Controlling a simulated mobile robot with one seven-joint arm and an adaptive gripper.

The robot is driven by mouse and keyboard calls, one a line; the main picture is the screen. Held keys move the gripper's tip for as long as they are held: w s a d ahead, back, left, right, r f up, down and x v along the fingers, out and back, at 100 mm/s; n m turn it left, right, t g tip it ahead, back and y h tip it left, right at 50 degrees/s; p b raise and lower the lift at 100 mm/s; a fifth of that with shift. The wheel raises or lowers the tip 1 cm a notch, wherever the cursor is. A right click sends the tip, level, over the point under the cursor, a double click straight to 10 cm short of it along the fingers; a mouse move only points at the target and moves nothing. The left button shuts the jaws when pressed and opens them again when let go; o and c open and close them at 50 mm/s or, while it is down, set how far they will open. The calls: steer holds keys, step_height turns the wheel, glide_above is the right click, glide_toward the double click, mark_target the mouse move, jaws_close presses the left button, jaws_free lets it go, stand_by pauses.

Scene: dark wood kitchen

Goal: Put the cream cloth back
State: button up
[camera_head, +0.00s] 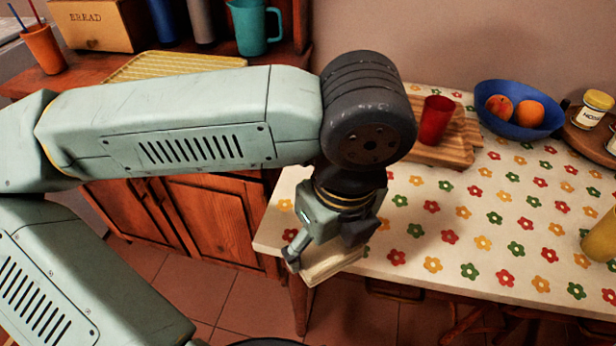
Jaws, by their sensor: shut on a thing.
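The cream cloth (330,264) shows as a pale folded piece below my gripper (325,254). My gripper is shut on it and holds it at the near left corner of the flowered table. The gripper hides the cloth's upper part. I cannot tell whether the cloth touches the table edge.
The flowered table (480,225) has clear room in its middle. A red cup (435,120) stands on a wooden board (450,152) at the back. A blue bowl (522,112) of fruit stands behind right. A yellow object (602,238) is at the right edge. A yellow mat (170,65) lies on the wooden counter.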

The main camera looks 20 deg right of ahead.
steer(key=w+d+p, duration=0.1)
steer(key=w, duration=0.3)
steer(key=w+d+p, duration=0.1)
steer(key=w, duration=0.4)
steer(key=w+d+f+p, duration=0.1)
steer(key=w+p, duration=0.1)
steer(key=w, duration=0.3)
steer(key=shift+d, duration=0.4)
steer(key=f, duration=0.1)
steer(key=f+p, duration=0.1)
steer(key=f, duration=0.1)
steer(key=shift+w+f, duration=0.1)
steer(key=shift+w, duration=0.2)
steer(key=shift+f, duration=0.35)
steer(key=shift+f, duration=0.2)
steer(key=o, duration=1.1)
